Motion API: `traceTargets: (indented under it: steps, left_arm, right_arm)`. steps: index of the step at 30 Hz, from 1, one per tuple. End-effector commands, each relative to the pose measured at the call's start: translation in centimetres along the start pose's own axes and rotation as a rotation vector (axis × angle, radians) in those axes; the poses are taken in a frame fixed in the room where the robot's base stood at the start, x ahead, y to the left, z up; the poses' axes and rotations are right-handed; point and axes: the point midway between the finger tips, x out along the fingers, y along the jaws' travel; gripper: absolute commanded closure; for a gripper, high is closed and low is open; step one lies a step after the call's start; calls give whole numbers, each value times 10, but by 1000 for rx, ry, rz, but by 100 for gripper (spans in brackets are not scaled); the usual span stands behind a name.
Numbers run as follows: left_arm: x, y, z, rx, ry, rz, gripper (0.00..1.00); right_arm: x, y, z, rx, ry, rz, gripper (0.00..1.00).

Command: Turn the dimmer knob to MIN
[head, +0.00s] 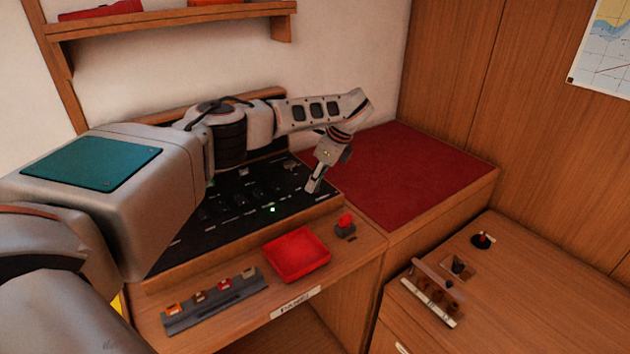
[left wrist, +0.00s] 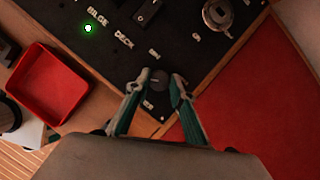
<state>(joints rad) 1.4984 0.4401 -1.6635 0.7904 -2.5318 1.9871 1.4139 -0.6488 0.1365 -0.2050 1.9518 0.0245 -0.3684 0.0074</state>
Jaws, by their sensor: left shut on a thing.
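The dimmer knob (left wrist: 158,79) is a small dark round knob near the corner of the black switch panel (left wrist: 180,48), seen in the left wrist view. My left gripper (left wrist: 157,84) has its two green-sided fingers on either side of the knob and is shut on it. Small white labels sit on both sides of the knob, too blurred to read surely. In the head view my left gripper (head: 313,188) points down at the right end of the panel (head: 240,196), and the knob is hidden there. My right gripper is in neither view.
A red tray (head: 298,254) and a red-topped part (head: 345,223) stand on the ledge before the panel. A grey rack (head: 215,300) with several small pieces lies to the left. A red cushion (head: 410,170) is right of the panel. A green lamp (head: 272,209) glows.

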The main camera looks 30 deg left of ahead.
Motion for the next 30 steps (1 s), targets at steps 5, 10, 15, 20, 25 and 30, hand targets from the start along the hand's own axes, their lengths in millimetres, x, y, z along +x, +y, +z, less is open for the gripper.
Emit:
traceTargets:
  steps: [5,10,15,20,25,30]
  left_arm:
    - [0,1,-1,-12,2,8,99]
    - [1,1,-1,-13,2,8,99]
    - [1,1,-1,-13,1,8,72]
    - [0,0,-1,-12,1,7,61]
    - [0,0,0,-12,1,6,61]
    - [-9,-1,0,-12,1,3,61]
  right_arm:
    - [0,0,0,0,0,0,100]
    - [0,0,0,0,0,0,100]
    - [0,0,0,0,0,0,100]
    - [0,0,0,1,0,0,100]
    - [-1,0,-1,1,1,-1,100]
    - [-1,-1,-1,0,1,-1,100]
